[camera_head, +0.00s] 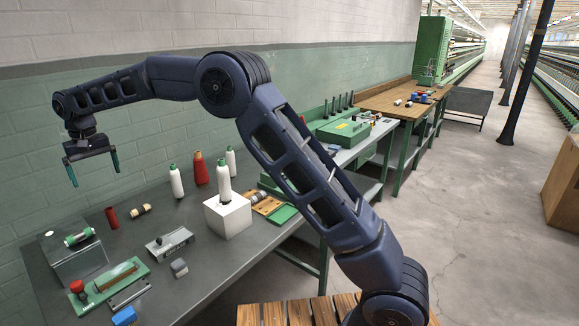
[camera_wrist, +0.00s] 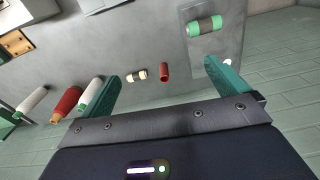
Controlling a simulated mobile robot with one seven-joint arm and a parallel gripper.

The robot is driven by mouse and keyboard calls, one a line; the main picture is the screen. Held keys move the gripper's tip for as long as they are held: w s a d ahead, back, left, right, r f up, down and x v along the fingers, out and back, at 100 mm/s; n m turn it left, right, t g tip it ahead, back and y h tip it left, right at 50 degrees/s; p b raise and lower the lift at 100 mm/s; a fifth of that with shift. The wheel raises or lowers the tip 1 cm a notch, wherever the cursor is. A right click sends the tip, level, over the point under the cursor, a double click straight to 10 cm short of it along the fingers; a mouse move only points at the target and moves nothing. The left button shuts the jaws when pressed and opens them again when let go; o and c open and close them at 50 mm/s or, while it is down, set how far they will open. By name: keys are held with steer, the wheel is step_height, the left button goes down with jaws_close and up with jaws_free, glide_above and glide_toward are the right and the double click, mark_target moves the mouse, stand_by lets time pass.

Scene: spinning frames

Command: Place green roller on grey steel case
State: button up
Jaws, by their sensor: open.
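In the wrist view the green roller (camera_wrist: 205,26) shows near the top, resting on the case (camera_wrist: 205,62). My gripper (camera_head: 93,169) is open and empty, raised above the bench near the wall, apart from the roller and case. Its spread green fingers (camera_wrist: 162,74) also show in the wrist view, with nothing between them.
Thread cones (camera_head: 176,182) and a white block (camera_head: 228,217) stand to the right. A green tray (camera_head: 112,284) with a red knob lies in front. Some bench between them is bare.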

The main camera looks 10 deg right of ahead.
steer(key=w+d+r+m, duration=0.1)
steer(key=w+d+r, duration=0.2)
steer(key=d, duration=0.4)
steer(key=w+d+r, duration=0.3)
steer(key=d, duration=0.4)
steer(key=w+d+r+m, duration=0.1)
steer(key=w+d+r, duration=0.2)
steer(key=d, duration=0.4)
steer(key=s+d+r+m+t, duration=0.1)
steer(key=d+r, duration=0.1)
steer(key=d, duration=1)
steer(key=d+r+m+t, duration=0.1)
steer(key=d+r, duration=0.2)
steer(key=d, duration=0.9)
steer(key=s+d+f+m+t, duration=0.1)
steer(key=s+d, duration=0.4)
steer(key=d, duration=0.5)
steer(key=s+d+f+m, duration=0.1)
steer(key=s+d, duration=0.3)
steer(key=d, duration=0.5)
steer(key=s+d+f+m, duration=0.1)
steer(key=s+d+f, duration=0.3)
steer(key=s+d, duration=0.2)
steer(key=s+d+f+m+t, duration=0.1)
steer(key=s+d+f, duration=0.3)
steer(key=s+d, duration=0.2)
steer(key=shift+s+d+f, duration=0.15)
steer(key=shift+s+f, duration=0.15)
steer(key=shift+s, duration=0.95)
